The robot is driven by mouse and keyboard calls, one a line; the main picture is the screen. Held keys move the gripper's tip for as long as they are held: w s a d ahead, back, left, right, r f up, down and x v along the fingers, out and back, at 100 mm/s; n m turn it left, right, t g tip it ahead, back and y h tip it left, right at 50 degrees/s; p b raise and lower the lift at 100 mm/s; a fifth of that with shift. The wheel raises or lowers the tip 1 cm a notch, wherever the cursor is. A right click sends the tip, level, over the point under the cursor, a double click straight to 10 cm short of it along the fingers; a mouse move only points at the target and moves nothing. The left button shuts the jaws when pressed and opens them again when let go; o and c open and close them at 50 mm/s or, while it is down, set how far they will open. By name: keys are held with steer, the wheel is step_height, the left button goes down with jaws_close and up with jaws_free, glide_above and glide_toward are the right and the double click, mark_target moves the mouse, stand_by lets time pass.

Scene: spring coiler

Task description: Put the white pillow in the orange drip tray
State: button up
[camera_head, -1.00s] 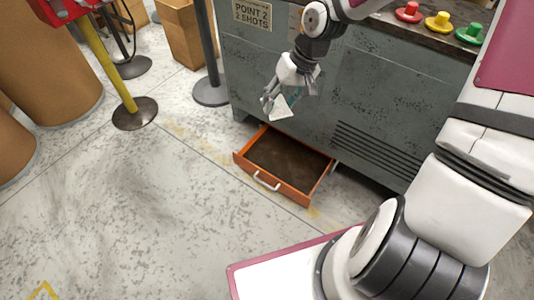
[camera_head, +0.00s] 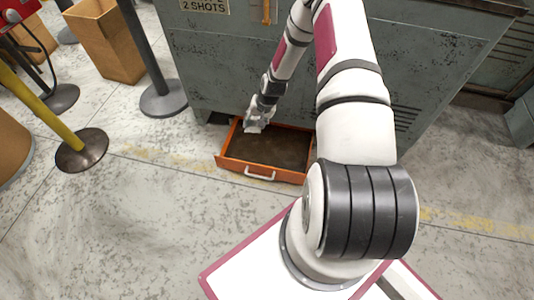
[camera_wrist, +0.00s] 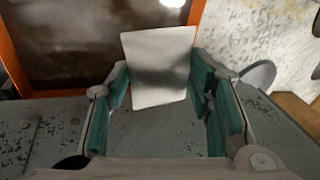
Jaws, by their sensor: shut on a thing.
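The white pillow (camera_wrist: 160,65) shows in the wrist view as a pale, flat, roughly square piece with a grey sheen. My gripper (camera_wrist: 162,92) is shut on it, with green-padded fingers on both sides. In the wrist view the pillow overlaps the brown inside of the orange drip tray (camera_wrist: 197,14). In the head view the drip tray (camera_head: 285,177) is pulled out like a drawer at the cabinet's foot. My gripper (camera_head: 255,124) is at its back left part, pointing down. I cannot tell its exact height above the tray floor. The pillow is hard to make out there.
The grey cabinet (camera_head: 225,65) stands right behind the tray. A black post (camera_head: 163,98) on a round base and a yellow post's base (camera_head: 82,152) stand to the left. A cardboard box (camera_head: 105,40) is farther back. The floor before the tray is clear.

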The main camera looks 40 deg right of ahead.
steer(key=m+b, duration=0.1)
steer(key=m, duration=0.1)
glide_above(271, 157)
steer(key=s, duration=0.1)
step_height(271, 157, down, 12)
steer(key=r, duration=0.1)
steer(key=f+b, duration=0.1)
steer(key=f, duration=0.1)
steer(key=f+b, duration=0.1)
steer(key=f, duration=0.1)
steer(key=f+b, duration=0.1)
steer(key=f, duration=0.1)
steer(key=shift+s+d+f, duration=0.15)
steer(key=shift+d+f, duration=0.15)
steer(key=shift+f, duration=0.05)
steer(key=shift+f+b, duration=0.9)
steer(key=shift+f, duration=0.95)
steer(key=shift+f, duration=0.2)
steer(key=o, duration=1.1)
steer(key=shift+c, duration=0.2)
